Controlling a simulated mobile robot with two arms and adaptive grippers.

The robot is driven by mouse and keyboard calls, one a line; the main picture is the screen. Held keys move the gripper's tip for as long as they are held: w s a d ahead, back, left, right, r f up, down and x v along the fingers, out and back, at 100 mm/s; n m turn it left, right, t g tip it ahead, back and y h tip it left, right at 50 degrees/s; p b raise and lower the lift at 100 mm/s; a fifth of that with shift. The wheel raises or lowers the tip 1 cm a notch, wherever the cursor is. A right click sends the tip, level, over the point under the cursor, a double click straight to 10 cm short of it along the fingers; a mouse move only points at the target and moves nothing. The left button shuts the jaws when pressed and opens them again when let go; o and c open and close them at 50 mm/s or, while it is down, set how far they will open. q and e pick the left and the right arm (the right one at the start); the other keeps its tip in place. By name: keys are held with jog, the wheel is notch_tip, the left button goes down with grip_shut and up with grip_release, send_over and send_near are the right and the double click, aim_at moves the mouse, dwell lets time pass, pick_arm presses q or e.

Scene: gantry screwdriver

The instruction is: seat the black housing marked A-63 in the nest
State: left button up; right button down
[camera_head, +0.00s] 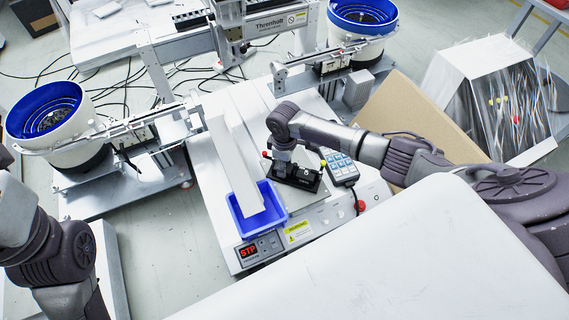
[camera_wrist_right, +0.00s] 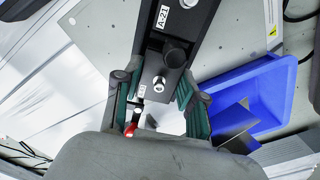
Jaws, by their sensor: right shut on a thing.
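My right gripper (camera_head: 284,162) points down at the left end of a long black fixture (camera_head: 308,184) on the white machine bed. In the right wrist view its green-padded fingers (camera_wrist_right: 158,103) close around a black block (camera_wrist_right: 153,92) with a bright screw or pin head. A black bar (camera_wrist_right: 184,28) beyond the fingers carries a white label reading A-21. A smaller label by the left finger is too small to read. I cannot read A-63 anywhere, nor tell whether the block is fully down in the nest. My left gripper is out of view; only my left arm shows.
A blue bin (camera_head: 239,224) with a long pale strip standing in it is left of the fixture. A keypad (camera_head: 341,166) and a red button (camera_head: 360,206) lie to the right. Blue bowl feeders (camera_head: 45,117) (camera_head: 362,14) stand behind. A red-tipped lever (camera_wrist_right: 130,130) is close to the fingers.

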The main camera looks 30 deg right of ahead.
jog(key=c, duration=0.6)
grip_release()
notch_tip(320, 180, up, 12)
dwell(0.3)
